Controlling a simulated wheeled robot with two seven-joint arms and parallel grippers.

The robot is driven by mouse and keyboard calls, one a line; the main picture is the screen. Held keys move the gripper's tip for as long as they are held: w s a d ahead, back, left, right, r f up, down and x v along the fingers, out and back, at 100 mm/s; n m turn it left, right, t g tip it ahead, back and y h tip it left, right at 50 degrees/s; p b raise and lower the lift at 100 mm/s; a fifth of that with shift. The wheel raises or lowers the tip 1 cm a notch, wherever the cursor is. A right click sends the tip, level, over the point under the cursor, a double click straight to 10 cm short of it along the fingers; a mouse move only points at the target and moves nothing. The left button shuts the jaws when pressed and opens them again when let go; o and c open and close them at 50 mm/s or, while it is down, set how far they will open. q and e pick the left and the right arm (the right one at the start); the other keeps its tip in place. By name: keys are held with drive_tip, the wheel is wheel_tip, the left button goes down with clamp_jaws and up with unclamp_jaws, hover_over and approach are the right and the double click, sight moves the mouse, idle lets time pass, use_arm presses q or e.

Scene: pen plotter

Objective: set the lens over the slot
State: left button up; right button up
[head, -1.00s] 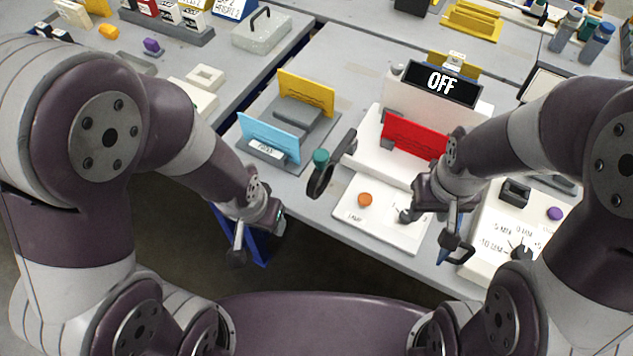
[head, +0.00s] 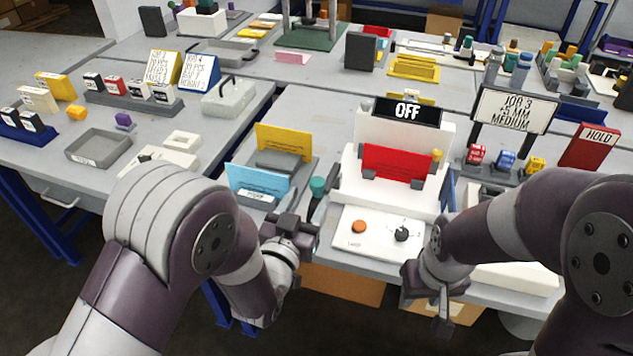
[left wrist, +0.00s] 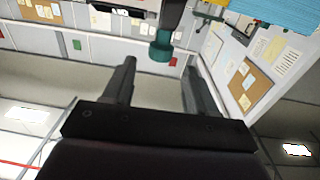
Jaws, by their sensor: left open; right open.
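A dark upright piece with a teal knob (head: 317,186) stands at the left of the white machine (head: 405,145). It may carry the lens, but no glass can be made out. My left gripper (head: 302,232) is just in front of and below it, open and empty. In the left wrist view the teal knob (left wrist: 162,47) shows beyond and between the open fingers (left wrist: 160,75), apart from them. My right gripper (head: 435,308) hangs at the table's front edge, below the white panel (head: 380,235), holding nothing visible. I cannot make out the slot.
The panel has an orange button (head: 359,227) and a black knob (head: 402,233). A display (head: 407,111) reads OFF above a red card (head: 396,163). Blue (head: 258,182) and yellow (head: 283,142) cards stand left of the teal knob. A job sign (head: 513,108) stands at right.

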sight(315, 188)
use_arm(q)
drive_tip(key=x, duration=0.6)
drive_tip(key=shift+w+f, duration=0.1)
drive_tip(key=shift+w, duration=0.05)
clamp_jaws()
